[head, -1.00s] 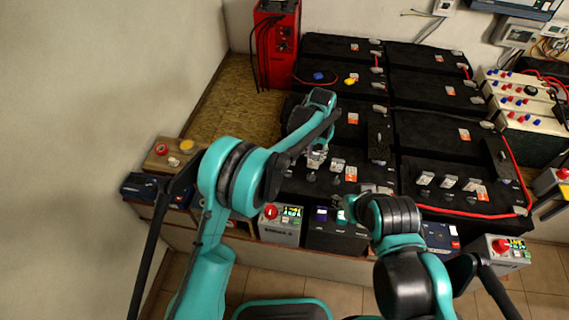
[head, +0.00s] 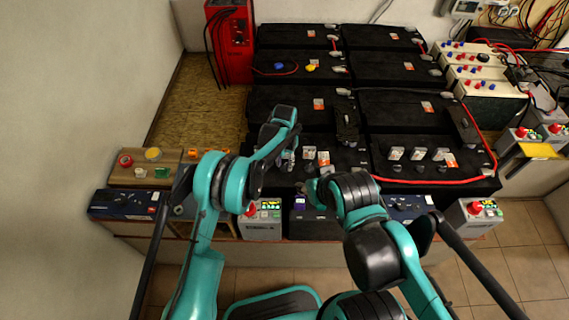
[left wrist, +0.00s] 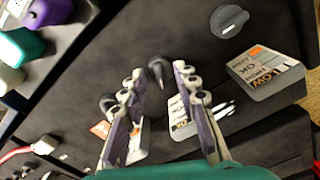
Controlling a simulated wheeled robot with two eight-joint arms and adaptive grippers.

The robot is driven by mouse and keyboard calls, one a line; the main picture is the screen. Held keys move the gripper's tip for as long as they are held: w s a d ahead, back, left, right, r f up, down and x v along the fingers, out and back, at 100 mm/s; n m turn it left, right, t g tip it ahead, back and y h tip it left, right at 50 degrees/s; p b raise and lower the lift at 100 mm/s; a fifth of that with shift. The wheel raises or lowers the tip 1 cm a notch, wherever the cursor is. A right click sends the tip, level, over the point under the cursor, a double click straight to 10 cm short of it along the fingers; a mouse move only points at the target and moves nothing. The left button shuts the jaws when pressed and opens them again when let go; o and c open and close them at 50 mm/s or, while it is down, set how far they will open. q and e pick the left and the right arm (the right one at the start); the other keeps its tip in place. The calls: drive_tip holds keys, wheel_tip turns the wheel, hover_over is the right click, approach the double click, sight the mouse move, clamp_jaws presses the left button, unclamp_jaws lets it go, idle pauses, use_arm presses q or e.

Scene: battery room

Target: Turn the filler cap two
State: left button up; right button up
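The black battery (head: 345,160) in the front row carries dark round filler caps and upright tags (head: 309,152). In the left wrist view, one dark cap (left wrist: 157,72) shows between my left gripper's spread fingertips (left wrist: 157,80). Another cap (left wrist: 229,20), with a white mark, lies farther off, and a third (left wrist: 108,103) is partly behind the left finger. I cannot tell which is cap two. In the head view my left gripper (head: 288,160) points down over this battery, open and with no clear contact. My right gripper (head: 306,188) is at the battery's front edge, its fingers mostly hidden.
Tags (left wrist: 265,72) stand close beside the left fingers. Purple (left wrist: 20,45) and green-capped bottles are near the front edge. A grey box with a red button (head: 262,222) stands in front. A red charger (head: 230,40) is at the back left; the wooden top (head: 205,95) is partly clear.

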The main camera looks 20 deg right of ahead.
use_arm(q)
drive_tip(key=shift+c, duration=0.3)
drive_tip(key=shift+r, duration=0.1)
clamp_jaws()
drive_tip(key=shift+m, duration=0.3)
drive_tip(key=m+b, duration=0.1)
drive_tip(key=m, duration=0.4)
drive_tip(key=m+b, duration=0.1)
drive_tip(key=m, duration=0.2)
drive_tip(key=shift+m, duration=2)
drive_tip(key=shift+o, duration=0.3)
unclamp_jaws()
